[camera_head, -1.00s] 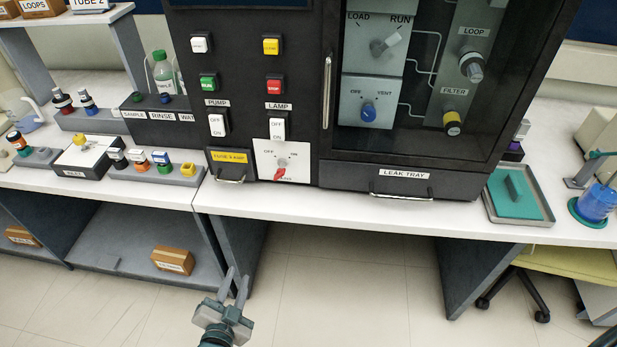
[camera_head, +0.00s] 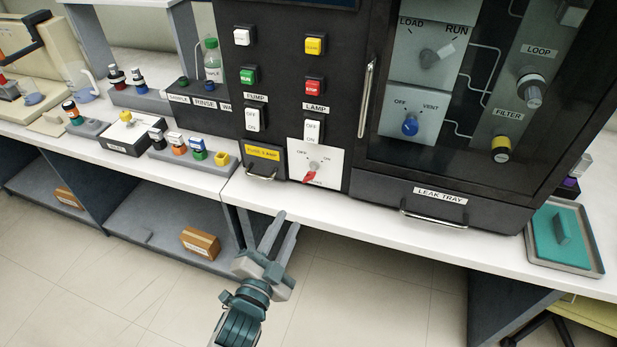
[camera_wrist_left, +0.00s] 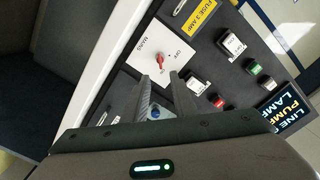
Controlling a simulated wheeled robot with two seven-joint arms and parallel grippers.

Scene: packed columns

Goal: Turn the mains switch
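The mains switch (camera_head: 311,176) is a small red lever on a white plate (camera_head: 325,160) low on the dark cabinet front. The plate carries OFF at upper left and ON at upper right, and the red lever points down and slightly left. The lever also shows in the left wrist view (camera_wrist_left: 159,62), just beyond the fingertips. My left gripper (camera_head: 284,223) is open and empty, in front of the bench edge, below and left of the switch. Its two fingers (camera_wrist_left: 160,78) stand apart in the left wrist view. My right gripper is not in view.
Above the switch are the lamp rocker (camera_head: 312,130) and red stop button (camera_head: 313,88). A fuse drawer (camera_head: 264,153) with a handle is left of it. The leak tray handle (camera_head: 433,216) sticks out at right. The bench strip (camera_head: 340,216) before the cabinet is bare.

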